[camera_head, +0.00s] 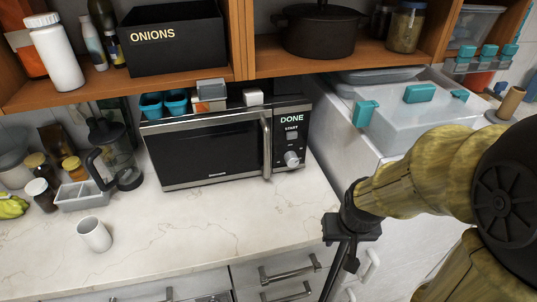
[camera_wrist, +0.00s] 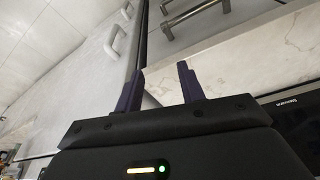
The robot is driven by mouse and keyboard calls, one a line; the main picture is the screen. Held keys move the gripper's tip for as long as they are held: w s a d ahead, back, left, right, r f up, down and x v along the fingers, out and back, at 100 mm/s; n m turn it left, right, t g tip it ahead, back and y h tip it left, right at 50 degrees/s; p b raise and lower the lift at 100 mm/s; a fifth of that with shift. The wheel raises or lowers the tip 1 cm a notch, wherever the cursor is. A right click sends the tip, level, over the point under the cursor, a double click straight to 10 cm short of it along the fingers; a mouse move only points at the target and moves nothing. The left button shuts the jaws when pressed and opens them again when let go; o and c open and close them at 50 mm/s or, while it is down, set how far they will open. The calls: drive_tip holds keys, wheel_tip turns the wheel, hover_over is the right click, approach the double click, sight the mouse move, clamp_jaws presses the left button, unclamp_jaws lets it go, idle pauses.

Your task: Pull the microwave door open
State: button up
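The microwave (camera_head: 215,122) stands on the counter, its dark door (camera_head: 205,155) shut flush with the body. Its vertical silver handle (camera_head: 266,148) is on the right of the door, beside a control panel (camera_head: 291,140) reading DONE and START. Part of the microwave front shows at the right edge of the wrist view (camera_wrist: 296,108). My gripper (camera_head: 340,272) points downward in front of the counter's edge, right of and nearer than the handle, well apart from it. In the wrist view its two dark fingers (camera_wrist: 161,88) are spread with nothing between them.
A white mug (camera_head: 94,234), a French press (camera_head: 117,155) and a grey caddy (camera_head: 82,196) stand left of the microwave. Small containers sit on its top. Drawers with bar handles (camera_head: 290,270) lie below. The counter before the door is clear.

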sight(267, 154)
drive_tip(key=w+f+n+t+y, duration=0.1)
drive_tip(key=w+n+t, duration=0.1)
drive_tip(key=w, duration=0.3)
drive_tip(key=w+f+n+t, duration=0.1)
drive_tip(key=w+t, duration=0.1)
drive_tip(key=w, duration=0.3)
drive_tip(key=w+f+n+t+y, duration=0.1)
drive_tip(key=w+n, duration=0.1)
drive_tip(key=w, duration=0.2)
drive_tip(key=shift+w+d+n+t+y, duration=0.3)
drive_tip(key=shift+w+d+t, duration=0.1)
drive_tip(key=a+r+n+t+y, duration=0.3)
drive_tip(key=a+r+n+y, duration=0.1)
drive_tip(key=y, duration=0.7)
drive_tip(key=shift+w+a+r, duration=0.3)
drive_tip(key=shift+w+a, duration=0.15)
drive_tip(key=shift+a, duration=0.3)
drive_tip(key=p+x, duration=0.5)
drive_tip(key=x, duration=1.2)
drive_tip(key=shift+w+a+r, duration=0.1)
drive_tip(key=shift+w+a, duration=0.05)
drive_tip(key=shift+a, duration=0.05)
drive_tip(key=shift+c, duration=0.5)
clamp_jaws()
